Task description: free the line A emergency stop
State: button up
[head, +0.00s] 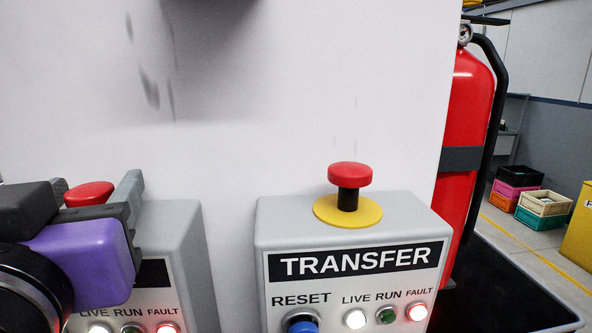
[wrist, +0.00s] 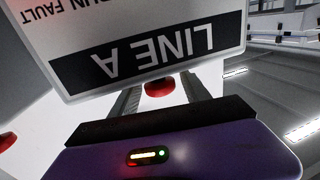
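The line A box (wrist: 140,55) appears upside down in the wrist view, with its label readable. In the head view, this grey box (head: 178,235) stands at the lower left, its label mostly hidden by my gripper. Its red stop button (head: 89,194) also shows in the wrist view (wrist: 160,89). My gripper (head: 95,190) has one finger on each side of the button, with small gaps visible in the wrist view (wrist: 160,97). It is open. The button's base is hidden, so I cannot tell whether it is pressed in. The box's FAULT lamp (head: 167,328) glows red.
A TRANSFER box (head: 350,218) with a raised red button (head: 349,176) on a yellow disc stands right of line A. It has a blue RESET button (head: 302,326). A red extinguisher (head: 468,130) hangs farther right. A white wall (head: 280,90) rises behind the boxes.

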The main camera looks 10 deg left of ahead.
grip_shut()
jog(key=shift+r+p, duration=0.7)
jog(key=shift+r, duration=0.2)
jog(key=shift+o, duration=1.1)
grip_release()
jog(key=shift+s+f, duration=0.1)
jog(key=b+v, duration=0.1)
jog(key=v, duration=0.6)
jog(key=shift+s+d+b, duration=0.25)
jog(key=shift+b, duration=0.1)
